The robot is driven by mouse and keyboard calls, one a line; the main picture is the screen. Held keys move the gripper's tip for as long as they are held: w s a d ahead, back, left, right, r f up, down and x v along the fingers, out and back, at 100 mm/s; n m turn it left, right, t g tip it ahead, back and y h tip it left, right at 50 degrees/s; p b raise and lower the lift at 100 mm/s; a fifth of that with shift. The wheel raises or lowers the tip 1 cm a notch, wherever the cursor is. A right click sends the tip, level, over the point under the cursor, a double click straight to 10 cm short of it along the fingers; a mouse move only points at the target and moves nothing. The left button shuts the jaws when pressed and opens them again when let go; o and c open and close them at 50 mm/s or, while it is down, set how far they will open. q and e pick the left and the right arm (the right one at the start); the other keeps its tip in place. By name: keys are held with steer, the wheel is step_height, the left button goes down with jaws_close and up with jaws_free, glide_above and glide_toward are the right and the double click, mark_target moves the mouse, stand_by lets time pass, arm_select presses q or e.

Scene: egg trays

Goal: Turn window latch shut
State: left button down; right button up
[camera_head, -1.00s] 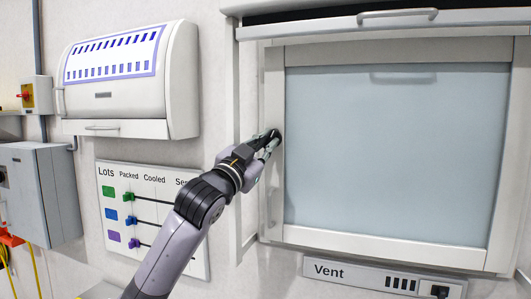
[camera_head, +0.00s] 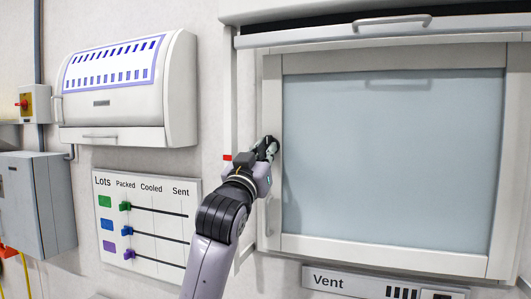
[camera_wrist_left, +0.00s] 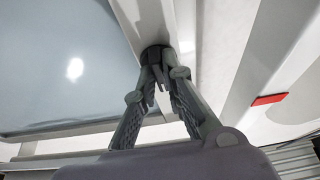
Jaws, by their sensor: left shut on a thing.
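The window (camera_head: 395,165) has a pale blue-grey pane in a white frame (camera_head: 272,95). My left gripper (camera_head: 270,147) is at the left side of this frame. In the left wrist view, my left gripper (camera_wrist_left: 157,83) is shut on the dark window latch (camera_wrist_left: 154,53), whose round base sits on the white frame. The fingers hide most of the latch, so its angle is hard to tell. A small red mark (camera_head: 227,157) is on the outer frame left of the gripper; it also shows in the left wrist view (camera_wrist_left: 269,99). My right gripper is not in view.
A raised cover with a handle (camera_head: 392,23) is above the window. A Vent panel (camera_head: 380,284) is below it. A white wall cabinet (camera_head: 125,105) and a Lots board (camera_head: 150,215) with coloured sliders are to the left.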

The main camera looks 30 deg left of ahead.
arm_select(q)
steer(key=c, duration=1.7)
jaws_free()
steer(key=v, duration=1.2)
